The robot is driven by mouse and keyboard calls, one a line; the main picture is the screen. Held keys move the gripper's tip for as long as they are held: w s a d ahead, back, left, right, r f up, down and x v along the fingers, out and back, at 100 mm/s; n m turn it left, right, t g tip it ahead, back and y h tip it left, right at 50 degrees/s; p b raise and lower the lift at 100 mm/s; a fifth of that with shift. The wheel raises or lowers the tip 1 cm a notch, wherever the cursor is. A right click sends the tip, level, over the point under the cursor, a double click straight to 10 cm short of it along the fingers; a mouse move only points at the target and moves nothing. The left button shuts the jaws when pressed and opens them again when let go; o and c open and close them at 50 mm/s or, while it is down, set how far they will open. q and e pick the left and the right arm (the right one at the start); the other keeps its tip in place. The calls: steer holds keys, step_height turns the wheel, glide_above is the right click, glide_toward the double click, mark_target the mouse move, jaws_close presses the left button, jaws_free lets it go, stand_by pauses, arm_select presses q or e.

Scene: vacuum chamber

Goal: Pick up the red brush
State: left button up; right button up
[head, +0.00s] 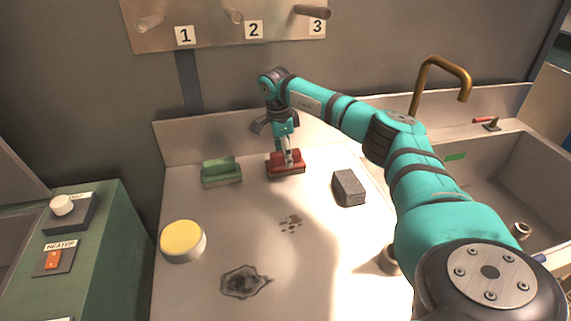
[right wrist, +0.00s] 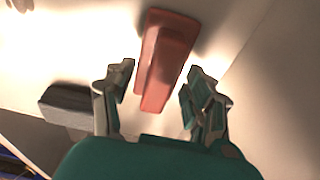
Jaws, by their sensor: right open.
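The red brush (head: 287,168) lies on the pale counter near its back edge in the head view. In the right wrist view the red brush (right wrist: 165,60) shows between and beyond the fingertips, with a raised ridge along it. My right gripper (head: 288,158) is directly above the brush, pointing down. In the right wrist view my right gripper (right wrist: 160,90) is open, with one finger on each side of the brush's near end and a gap on both sides. My left gripper is not in view.
A green brush (head: 221,172) lies left of the red one, and a grey block (head: 349,187) lies to the right. A yellow-topped round object (head: 183,241) stands at the front left. A sink (head: 510,170) with a brass tap (head: 440,70) is at right.

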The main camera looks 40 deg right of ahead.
steer(key=shift+f, duration=0.25)
stand_by(0.3)
jaws_close()
